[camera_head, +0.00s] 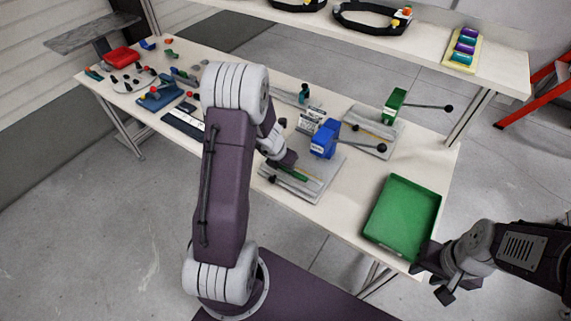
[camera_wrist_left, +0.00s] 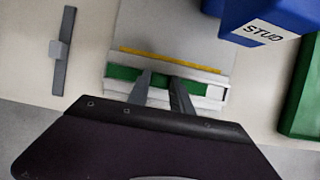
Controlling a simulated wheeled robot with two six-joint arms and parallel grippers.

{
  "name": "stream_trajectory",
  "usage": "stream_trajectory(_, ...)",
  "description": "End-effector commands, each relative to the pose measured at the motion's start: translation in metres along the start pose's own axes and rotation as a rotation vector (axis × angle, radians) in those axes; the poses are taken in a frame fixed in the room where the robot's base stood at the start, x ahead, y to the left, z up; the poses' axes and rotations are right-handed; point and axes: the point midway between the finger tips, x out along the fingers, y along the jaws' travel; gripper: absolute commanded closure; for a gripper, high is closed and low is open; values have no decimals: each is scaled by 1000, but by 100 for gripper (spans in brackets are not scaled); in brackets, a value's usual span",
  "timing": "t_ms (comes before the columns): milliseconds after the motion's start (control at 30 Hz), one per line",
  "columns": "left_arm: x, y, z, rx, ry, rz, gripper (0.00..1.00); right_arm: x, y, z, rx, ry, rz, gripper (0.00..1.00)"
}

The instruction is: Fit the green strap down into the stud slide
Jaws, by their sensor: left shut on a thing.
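The green strap (camera_head: 293,174) is at the front of the grey stud press base, under my left gripper (camera_head: 284,162). In the left wrist view the strap (camera_wrist_left: 125,73) runs lengthwise along the pale stud slide (camera_wrist_left: 216,92). My left gripper (camera_wrist_left: 161,78) is shut on the strap near its middle, and its fingers hide part of it. The strap is lined up with the slide's channel; I cannot tell whether it is fully seated. The blue press head marked STUD (camera_wrist_left: 262,25) stands behind, to the right. My right gripper (camera_head: 434,283) is open and empty beside the green tray.
The blue stud press (camera_head: 324,139) has a lever reaching right. A green press (camera_head: 394,104) stands behind it. The empty green tray (camera_head: 372,229) sits at the table's right end. A dark bar with a grey block (camera_wrist_left: 59,50) lies left of the slide. Small parts crowd the table's far left.

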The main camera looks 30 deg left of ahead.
Motion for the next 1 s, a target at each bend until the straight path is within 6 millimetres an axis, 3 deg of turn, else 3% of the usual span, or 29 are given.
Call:
stream_trajectory(500,13,0,-6,0,0,0,100,14,0,1,0,0,0,64)
stream_trajectory(533,13,0,-5,0,0,0,71,14,0,2,0,0,0,64)
stream_trajectory(600,12,0,-5,0,0,0,52,13,0,1,0,0,0,64)
stream_trajectory(900,12,0,-5,0,0,0,48,12,0,1,0,0,0,64)
stream_trajectory(1000,1,0,-4,0,0,0,48,5,0,1,0,0,0,64)
